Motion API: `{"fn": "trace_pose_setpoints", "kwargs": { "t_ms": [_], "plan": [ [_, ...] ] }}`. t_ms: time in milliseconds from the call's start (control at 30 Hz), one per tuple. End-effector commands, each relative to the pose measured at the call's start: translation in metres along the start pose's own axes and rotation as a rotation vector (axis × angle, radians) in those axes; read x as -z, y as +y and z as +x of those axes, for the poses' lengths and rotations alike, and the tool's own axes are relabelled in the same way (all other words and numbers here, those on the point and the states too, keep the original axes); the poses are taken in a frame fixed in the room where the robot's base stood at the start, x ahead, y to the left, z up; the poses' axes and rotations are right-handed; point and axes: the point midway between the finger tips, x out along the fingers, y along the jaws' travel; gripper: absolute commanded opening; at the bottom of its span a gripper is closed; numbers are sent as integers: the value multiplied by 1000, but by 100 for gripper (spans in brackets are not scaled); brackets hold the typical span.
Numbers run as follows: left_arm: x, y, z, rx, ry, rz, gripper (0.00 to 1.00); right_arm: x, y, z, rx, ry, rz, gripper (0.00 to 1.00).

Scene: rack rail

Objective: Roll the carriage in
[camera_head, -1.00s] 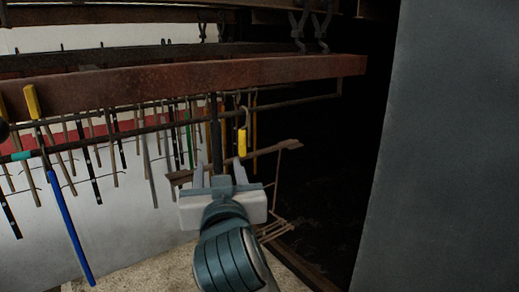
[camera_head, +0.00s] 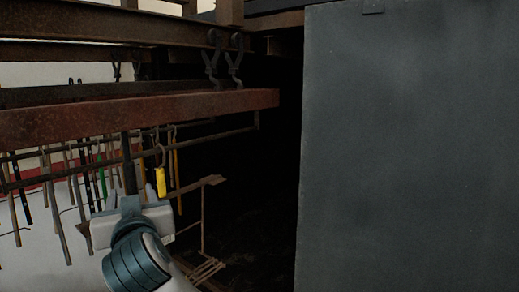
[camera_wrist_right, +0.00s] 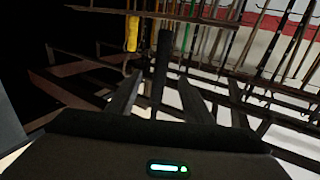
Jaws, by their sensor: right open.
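The carriage shows in the head view as a hanging frame: a dark crossbar (camera_head: 212,137) below a rusty beam (camera_head: 150,113), with several rods hanging from it. A dark upright bar (camera_head: 129,165) hangs near its right part, left of a yellow-handled hook (camera_head: 161,181). My right gripper (camera_head: 128,192) is just below this bar, its fingers mostly hidden in the head view. In the right wrist view, its open fingers (camera_wrist_right: 160,80) point at the dark bar (camera_wrist_right: 162,55), which shows in the gap between them; I cannot tell whether they touch it. My left gripper is not in view.
A large grey panel (camera_head: 410,150) fills the right side of the head view. A dark opening lies between it and the rods. A thin rusty frame (camera_head: 203,220) stands low right of the gripper. Black hooks (camera_head: 235,62) hang above the rusty beam.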

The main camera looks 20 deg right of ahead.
Motion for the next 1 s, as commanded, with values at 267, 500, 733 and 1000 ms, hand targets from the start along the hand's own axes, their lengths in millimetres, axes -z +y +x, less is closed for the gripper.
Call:
{"fn": "trace_pose_setpoints", "kwargs": {
  "t_ms": [267, 500, 733, 1000],
  "plan": [
    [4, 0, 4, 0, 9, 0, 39, 0, 0, 27, 0, 0, 0, 47],
    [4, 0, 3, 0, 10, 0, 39, 0, 0, 32, 0, 0, 0, 47],
    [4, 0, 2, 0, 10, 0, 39, 0, 0, 41, -1, -1, 0, 47],
    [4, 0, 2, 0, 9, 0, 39, 0, 0, 52, -1, -1, -1, 47]
  ]
}}
